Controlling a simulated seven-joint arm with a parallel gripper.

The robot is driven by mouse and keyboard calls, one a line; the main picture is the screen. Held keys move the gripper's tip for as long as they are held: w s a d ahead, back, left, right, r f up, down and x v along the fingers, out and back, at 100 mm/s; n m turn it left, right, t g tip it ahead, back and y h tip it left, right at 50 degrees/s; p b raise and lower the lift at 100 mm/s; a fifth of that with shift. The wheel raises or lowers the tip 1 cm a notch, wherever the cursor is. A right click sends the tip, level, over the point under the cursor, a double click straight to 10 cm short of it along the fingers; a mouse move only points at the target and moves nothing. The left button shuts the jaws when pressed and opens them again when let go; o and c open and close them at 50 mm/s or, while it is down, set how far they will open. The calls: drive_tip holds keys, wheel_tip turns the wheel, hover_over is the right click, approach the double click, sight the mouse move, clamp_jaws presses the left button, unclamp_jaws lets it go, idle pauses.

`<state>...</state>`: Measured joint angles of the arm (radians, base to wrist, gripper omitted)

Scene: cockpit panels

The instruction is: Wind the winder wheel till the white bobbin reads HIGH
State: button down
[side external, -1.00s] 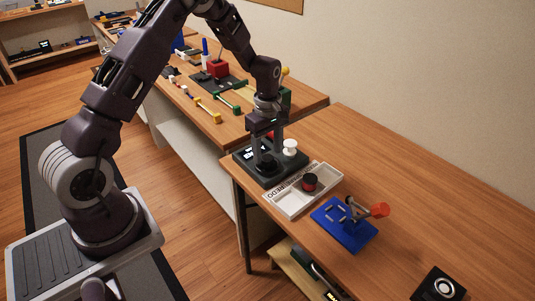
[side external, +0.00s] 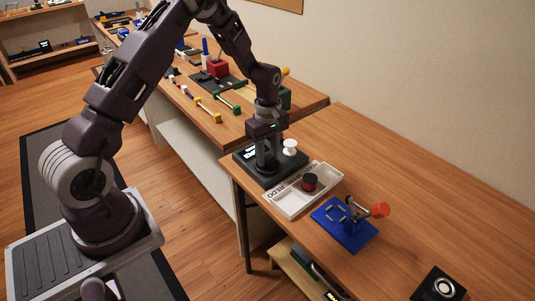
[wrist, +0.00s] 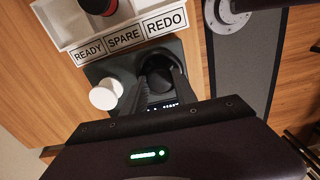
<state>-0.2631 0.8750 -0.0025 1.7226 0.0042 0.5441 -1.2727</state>
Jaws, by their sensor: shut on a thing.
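The winder is a black base (side external: 285,178) near the left edge of the bench. A white bobbin (side external: 290,147) stands upright on it, and also shows in the wrist view (wrist: 105,94). A dark winder wheel (wrist: 157,62) sits beside the bobbin, partly hidden by my fingers. My gripper (side external: 266,165) points down over the base and is shut on the wheel; in the wrist view its fingers (wrist: 158,78) reach the wheel. A small lit display (wrist: 165,106) shows between my fingers and palm, too small to read.
A white tray (side external: 290,208) labelled READY, SPARE and REDO stands right beside the base, with a red-and-black spool (side external: 309,182) in it. A blue plate fixture (side external: 345,232) with a red knob lies further right.

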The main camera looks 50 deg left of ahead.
sight(267, 157)
drive_tip(key=m, duration=0.5)
drive_tip(key=shift+m, duration=0.3)
drive_tip(key=m, duration=0.5)
drive_tip(key=shift+r, duration=0.1)
drive_tip(key=m, duration=0.5)
drive_tip(key=shift+m, duration=0.4)
drive_tip(key=m, duration=0.4)
drive_tip(key=shift+m, duration=0.4)
drive_tip(key=c, duration=1)
unclamp_jaws()
wheel_tip(267, 157, up, 7)
